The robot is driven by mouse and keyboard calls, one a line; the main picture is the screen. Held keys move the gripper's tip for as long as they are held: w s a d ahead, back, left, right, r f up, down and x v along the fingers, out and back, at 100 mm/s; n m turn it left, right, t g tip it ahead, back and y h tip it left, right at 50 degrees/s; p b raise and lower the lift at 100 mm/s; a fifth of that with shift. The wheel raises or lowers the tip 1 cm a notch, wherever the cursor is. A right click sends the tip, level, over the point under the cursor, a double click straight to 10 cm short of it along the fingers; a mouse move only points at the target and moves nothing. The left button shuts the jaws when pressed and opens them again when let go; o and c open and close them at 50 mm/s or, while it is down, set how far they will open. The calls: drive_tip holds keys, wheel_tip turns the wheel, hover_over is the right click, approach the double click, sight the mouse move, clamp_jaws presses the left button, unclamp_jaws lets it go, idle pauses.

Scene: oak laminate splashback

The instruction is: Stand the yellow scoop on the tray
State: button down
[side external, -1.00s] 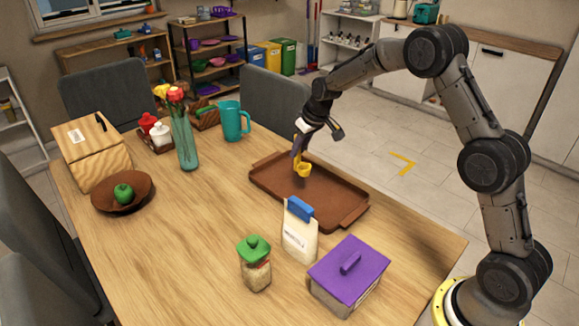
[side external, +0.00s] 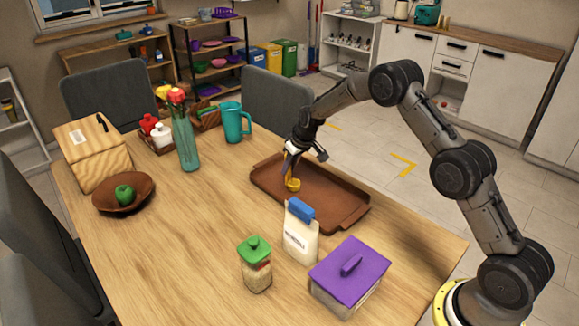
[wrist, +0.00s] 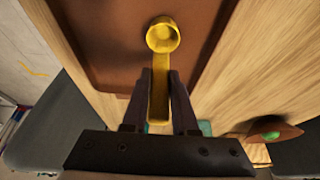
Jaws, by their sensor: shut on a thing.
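The yellow scoop (side external: 293,184) is upright, its cup down at the brown tray (side external: 330,205). I cannot tell whether the cup touches the tray floor. In the wrist view the scoop's round cup (wrist: 162,36) points away from me and its handle runs back between my fingers. My gripper (side external: 289,165) is shut on the handle, over the tray's left part; it also shows in the wrist view (wrist: 160,95). The tray (wrist: 120,30) lies behind the scoop there. The upper handle is hidden by the fingers in the side view.
A white bag with a blue clip (side external: 300,235) stands just in front of the tray. A teal pitcher (side external: 232,122) and a glass vase (side external: 186,145) stand to its left. A green-lidded jar (side external: 256,268) and a purple-lidded box (side external: 348,275) are nearer. The tray's right part is bare.

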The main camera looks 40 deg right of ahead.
drive_tip(key=shift+f, duration=0.1)
drive_tip(key=c, duration=0.7)
unclamp_jaws()
drive_tip(key=s+a+f+v, duration=0.1)
drive_tip(key=s+a+v, duration=0.1)
drive_tip(key=v, duration=1)
drive_tip(key=s+a+f+v, duration=0.1)
drive_tip(key=s+a+v, duration=0.1)
drive_tip(key=v, duration=1.1)
drive_tip(key=s+a+r, duration=0.3)
drive_tip(key=s+r, duration=0.2)
drive_tip(key=s, duration=0.6)
drive_tip(key=shift+t, duration=0.5)
drive_tip(key=s+a, duration=0.1)
drive_tip(key=s, duration=0.6)
drive_tip(key=s+a+f, duration=0.1)
drive_tip(key=s, duration=0.6)
drive_tip(key=s+a, duration=0.1)
drive_tip(key=s, duration=0.6)
drive_tip(key=shift+f, duration=0.35)
